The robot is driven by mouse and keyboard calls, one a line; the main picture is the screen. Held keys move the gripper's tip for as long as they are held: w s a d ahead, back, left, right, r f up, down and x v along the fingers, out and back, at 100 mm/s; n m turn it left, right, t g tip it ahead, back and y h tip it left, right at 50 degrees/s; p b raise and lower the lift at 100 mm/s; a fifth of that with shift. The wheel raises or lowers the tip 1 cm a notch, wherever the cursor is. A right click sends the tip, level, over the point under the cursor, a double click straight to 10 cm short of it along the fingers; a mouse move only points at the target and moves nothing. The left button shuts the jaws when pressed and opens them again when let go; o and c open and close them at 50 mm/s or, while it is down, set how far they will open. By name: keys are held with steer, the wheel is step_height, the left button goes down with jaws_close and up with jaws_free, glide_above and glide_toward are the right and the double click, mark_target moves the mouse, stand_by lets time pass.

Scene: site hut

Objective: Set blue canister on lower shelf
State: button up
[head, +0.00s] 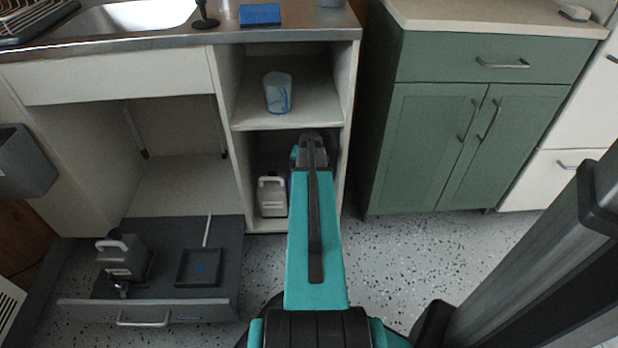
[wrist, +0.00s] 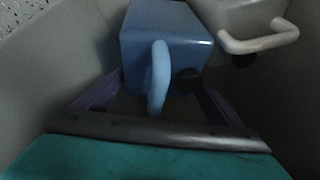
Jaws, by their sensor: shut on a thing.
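The blue canister (wrist: 165,40) is in front of my gripper (wrist: 157,98) in the wrist view, with its pale blue handle between the two fingers. My gripper is shut on it. In the head view my arm reaches into the lower compartment of the open shelf unit, and my wrist hides the fingers and most or all of the canister. The lower shelf (head: 266,225) is the bottom board there. I cannot tell whether the blue canister touches it.
A grey canister (head: 272,198) stands on the lower shelf, left of my arm; it is close beside the blue one in the wrist view (wrist: 262,38). A clear jug (head: 278,92) is on the upper shelf. An open drawer (head: 190,310) holds another canister (head: 122,258) and a tray (head: 199,268).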

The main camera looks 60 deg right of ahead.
steer(key=shift+w+d, duration=0.1)
steer(key=shift+w, duration=0.05)
steer(key=shift+w+d+f, duration=0.1)
steer(key=shift+w+d, duration=0.15)
steer(key=shift+d, duration=0.15)
steer(key=shift+a+f+b, duration=0.1)
steer(key=shift+f+b, duration=1.05)
steer(key=shift+f, duration=0.55)
steer(key=o, duration=1.2)
steer(key=shift+s, duration=0.1)
steer(key=shift+r, duration=0.1)
